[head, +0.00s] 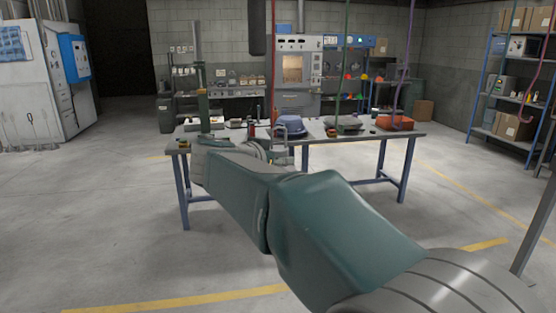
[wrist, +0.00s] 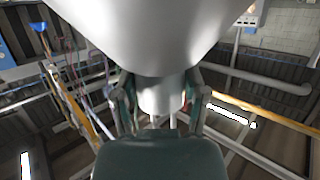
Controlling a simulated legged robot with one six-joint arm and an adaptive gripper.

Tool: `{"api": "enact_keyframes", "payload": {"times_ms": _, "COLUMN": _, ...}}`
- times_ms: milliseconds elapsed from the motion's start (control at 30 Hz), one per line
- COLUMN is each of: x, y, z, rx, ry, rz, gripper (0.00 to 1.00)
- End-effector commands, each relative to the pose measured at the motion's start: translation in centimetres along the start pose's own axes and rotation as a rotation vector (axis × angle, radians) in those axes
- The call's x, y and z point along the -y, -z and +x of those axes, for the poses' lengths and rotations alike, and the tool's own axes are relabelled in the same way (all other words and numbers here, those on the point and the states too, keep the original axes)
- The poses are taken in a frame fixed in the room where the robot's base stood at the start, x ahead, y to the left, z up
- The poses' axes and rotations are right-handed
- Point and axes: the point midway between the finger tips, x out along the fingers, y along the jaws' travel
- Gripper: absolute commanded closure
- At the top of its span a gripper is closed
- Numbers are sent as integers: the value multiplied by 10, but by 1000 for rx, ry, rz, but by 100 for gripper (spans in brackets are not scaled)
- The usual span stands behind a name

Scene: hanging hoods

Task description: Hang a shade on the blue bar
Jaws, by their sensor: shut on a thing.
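A large pale grey-white shade (wrist: 150,35) fills the top middle of the wrist view. Its narrow neck sits between the two fingers of my gripper (wrist: 160,100), which is shut on it. In the head view my arm reaches out over the near edge of the workbench, and the held shade cannot be made out clearly there. A blue-violet hood (head: 290,123) rests on the workbench (head: 345,142), with a grey hood (head: 343,124) and an orange-red one (head: 395,122) to its right. I cannot pick out the blue bar with certainty.
A red cord (head: 273,50), a green cord (head: 346,55) and a purple cord (head: 402,60) hang over the bench. A green upright (head: 203,100) stands at its left end. Shelving (head: 510,85) is at right. The floor left of the bench is clear.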

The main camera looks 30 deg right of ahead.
Motion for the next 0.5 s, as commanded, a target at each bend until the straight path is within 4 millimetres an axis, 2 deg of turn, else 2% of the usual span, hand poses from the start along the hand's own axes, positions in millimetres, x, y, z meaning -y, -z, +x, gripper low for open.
{"api": "enact_keyframes", "payload": {"times_ms": 500, "x": 4, "y": 2, "z": 4, "rx": -1, "ry": 0, "rz": 1, "gripper": 100}}
